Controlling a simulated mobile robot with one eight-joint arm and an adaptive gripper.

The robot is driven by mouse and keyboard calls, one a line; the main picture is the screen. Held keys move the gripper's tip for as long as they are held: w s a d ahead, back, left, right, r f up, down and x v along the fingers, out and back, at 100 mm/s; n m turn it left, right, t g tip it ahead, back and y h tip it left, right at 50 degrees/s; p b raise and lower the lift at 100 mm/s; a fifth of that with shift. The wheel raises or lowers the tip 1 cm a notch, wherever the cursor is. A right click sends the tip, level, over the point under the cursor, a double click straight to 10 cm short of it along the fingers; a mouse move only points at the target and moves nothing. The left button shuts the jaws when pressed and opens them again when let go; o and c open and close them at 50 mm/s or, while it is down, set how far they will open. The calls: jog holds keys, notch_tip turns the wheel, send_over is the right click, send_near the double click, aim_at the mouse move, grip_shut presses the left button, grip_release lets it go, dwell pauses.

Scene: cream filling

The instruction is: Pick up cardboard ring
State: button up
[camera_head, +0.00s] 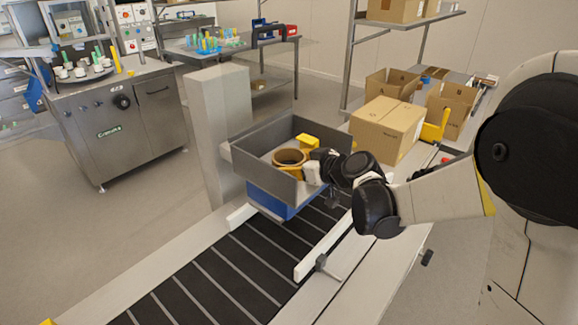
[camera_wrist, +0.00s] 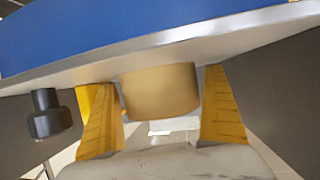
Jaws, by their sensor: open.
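The cardboard ring (camera_head: 290,157) is a brown, short tube with an open top, inside the grey open box (camera_head: 262,171). My gripper (camera_head: 303,156) reaches into the box from the right, with one yellow finger beyond the ring and one on the near side. In the wrist view the ring (camera_wrist: 161,91) shows between the two yellow fingers of my gripper (camera_wrist: 165,108). The gripper is open. The ring's underside is hidden.
The grey box sits above a blue container (camera_head: 283,207) at the end of a black conveyor (camera_head: 215,277). A closed cardboard box (camera_head: 385,130) stands to the right, with open boxes behind. A grey metal post (camera_head: 218,130) rises close on the left.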

jog(key=c, duration=1)
